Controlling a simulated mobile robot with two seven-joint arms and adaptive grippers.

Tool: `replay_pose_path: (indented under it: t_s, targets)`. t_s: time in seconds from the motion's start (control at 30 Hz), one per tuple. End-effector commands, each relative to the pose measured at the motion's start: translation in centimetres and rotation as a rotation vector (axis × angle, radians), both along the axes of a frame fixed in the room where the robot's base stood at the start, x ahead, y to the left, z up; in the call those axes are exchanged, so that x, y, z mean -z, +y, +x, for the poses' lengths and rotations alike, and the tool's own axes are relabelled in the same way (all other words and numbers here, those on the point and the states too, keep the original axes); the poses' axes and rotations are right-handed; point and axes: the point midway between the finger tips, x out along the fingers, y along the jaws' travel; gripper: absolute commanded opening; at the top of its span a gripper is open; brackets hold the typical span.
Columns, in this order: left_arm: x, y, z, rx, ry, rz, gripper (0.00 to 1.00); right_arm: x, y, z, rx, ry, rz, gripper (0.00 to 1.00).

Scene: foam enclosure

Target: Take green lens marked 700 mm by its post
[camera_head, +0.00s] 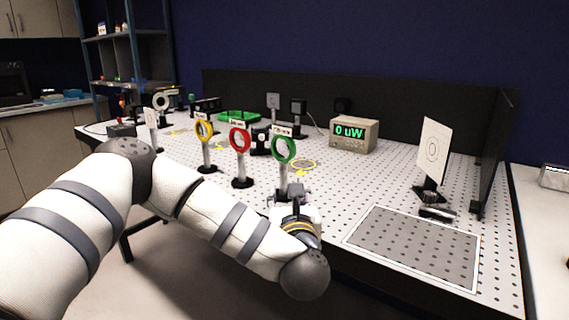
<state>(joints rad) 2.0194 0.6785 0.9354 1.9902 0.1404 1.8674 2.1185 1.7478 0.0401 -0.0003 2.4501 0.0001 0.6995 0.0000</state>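The green-ringed lens (284,149) stands upright near the front edge of the perforated optical table, on a thin pale post (282,177). A small white label sits above its ring, too small to read surely. My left gripper (288,191) is low in front of this post, pointing away from me toward its lower part. The gripper's own wrist hides the base of the post and most of the fingers. I cannot tell whether the fingers touch the post or are closed on it. My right gripper is not in view.
A red lens (240,140) and a yellow lens (204,130) stand left of the green one. A power meter (354,134) reading 0 uW is behind. A white target card (435,151) stands right. A bare outlined grey area (415,246) lies front right.

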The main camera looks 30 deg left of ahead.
Motion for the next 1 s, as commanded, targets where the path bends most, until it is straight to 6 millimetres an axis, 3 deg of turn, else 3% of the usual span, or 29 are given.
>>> replay_pose_path:
  t_s: [0.4,0.67,0.7,0.87,1.0]
  targets:
    - [-0.6,4.4,5.4,-0.001,-0.01,0.003,0.4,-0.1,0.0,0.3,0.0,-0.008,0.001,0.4]
    - [-0.7,4.8,6.1,0.003,-0.01,0.002,0.4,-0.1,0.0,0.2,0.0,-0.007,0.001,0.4]
    - [-0.7,4.8,6.1,0.003,-0.01,0.002,0.37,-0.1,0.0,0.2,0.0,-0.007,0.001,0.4]
    - [-0.7,4.8,6.1,0.003,-0.01,0.002,0.01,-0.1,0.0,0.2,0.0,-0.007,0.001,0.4]
    - [-0.7,4.8,6.1,0.003,-0.012,0.003,0.0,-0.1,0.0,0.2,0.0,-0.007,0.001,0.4]
